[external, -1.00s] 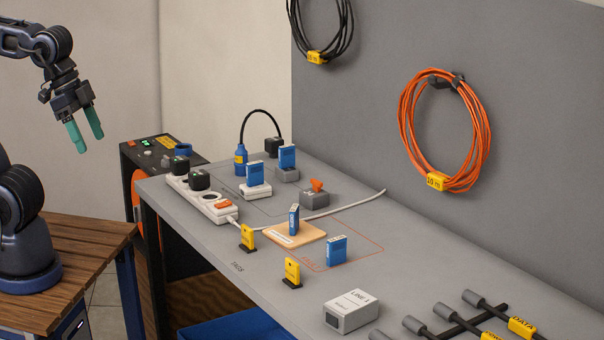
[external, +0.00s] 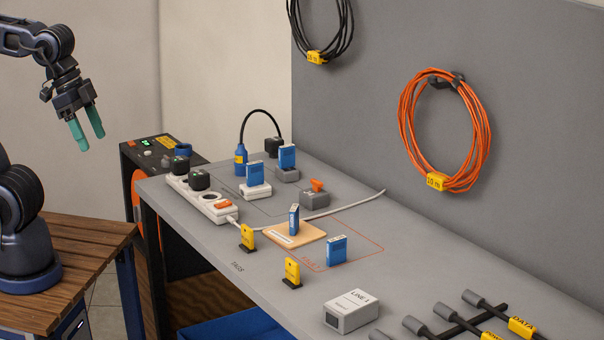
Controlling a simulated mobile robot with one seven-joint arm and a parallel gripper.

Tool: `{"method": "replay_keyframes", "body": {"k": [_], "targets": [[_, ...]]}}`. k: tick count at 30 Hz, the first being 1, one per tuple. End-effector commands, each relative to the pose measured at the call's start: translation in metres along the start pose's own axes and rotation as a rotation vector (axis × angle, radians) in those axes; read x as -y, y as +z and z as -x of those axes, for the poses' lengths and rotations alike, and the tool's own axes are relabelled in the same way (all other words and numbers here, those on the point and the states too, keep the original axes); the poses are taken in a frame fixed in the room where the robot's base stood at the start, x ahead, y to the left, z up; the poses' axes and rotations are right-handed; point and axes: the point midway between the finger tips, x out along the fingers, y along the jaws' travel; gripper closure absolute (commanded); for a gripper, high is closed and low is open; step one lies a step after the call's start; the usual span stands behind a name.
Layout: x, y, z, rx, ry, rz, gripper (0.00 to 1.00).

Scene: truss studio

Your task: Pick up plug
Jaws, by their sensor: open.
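My gripper (external: 87,134) is open and empty, with two teal fingers pointing down. It is in the air at the upper left, left of the grey bench and well apart from anything on it. Two black plugs sit on the white power strip (external: 222,213) at the bench's left end: one plug (external: 180,167) at the far end and one (external: 199,179) nearer the middle. Another dark block, plug-like (external: 273,146), stands at the back beside a blue connector (external: 240,160) with a looped black cable. I cannot tell which plug is meant.
Blue boxes stand on the bench: one on a wooden board (external: 273,239), one (external: 336,250) right of it, others behind. Yellow tags (external: 247,237) stand near the front edge. A white box (external: 351,311) and grey-ended cables lie at right. An orange cable coil (external: 402,130) hangs on the wall.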

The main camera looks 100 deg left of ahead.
Motion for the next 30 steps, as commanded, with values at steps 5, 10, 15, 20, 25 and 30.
{"method": "replay_keyframes", "body": {"k": [5, 10, 15, 20, 25, 30], "targets": [[0.018, -0.033, 0.0, 0.025, -0.017, 0.087, 0.37], [0.049, -0.076, -0.004, 0.057, -0.04, 0.211, 0.37], [0.088, -0.115, -0.013, 0.085, -0.064, 0.335, 0.37], [0.131, -0.148, -0.025, 0.11, -0.086, 0.453, 0.37], [0.185, -0.176, -0.042, 0.136, -0.11, 0.579, 0.37], [0.245, -0.195, -0.062, 0.161, -0.136, 0.705, 0.37]]}}
